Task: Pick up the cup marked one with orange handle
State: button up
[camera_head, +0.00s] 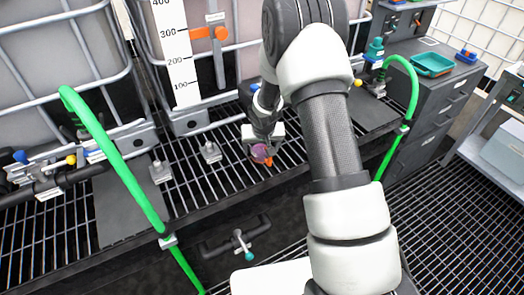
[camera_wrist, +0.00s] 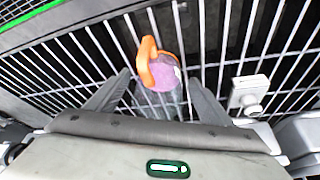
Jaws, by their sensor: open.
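A small purple cup with an orange handle (camera_wrist: 165,76) sits on the metal grating. Its handle faces left in the wrist view, and I cannot read any mark on it. In the head view the purple cup (camera_head: 260,151) shows just below my gripper, partly covered by it. My gripper (camera_head: 263,143) is over the grating. In the wrist view my gripper (camera_wrist: 159,78) is open, with one finger to the left of the cup and one to the right. The fingers look clear of the cup, though I cannot tell the height gap.
A square metal fitting (camera_wrist: 249,92) stands on the grating right of the cup. Green hoses (camera_head: 121,160) arch at the left and right of the grating. White tanks in metal frames (camera_head: 60,59) stand behind. A green tray (camera_head: 432,64) rests on the grey cabinet at right.

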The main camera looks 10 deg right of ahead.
jog(key=x, duration=0.3)
jog(key=shift+s, duration=0.2)
jog(key=c, duration=1.3)
jog(key=shift+r, duration=0.1)
jog(key=shift+c, duration=0.2)
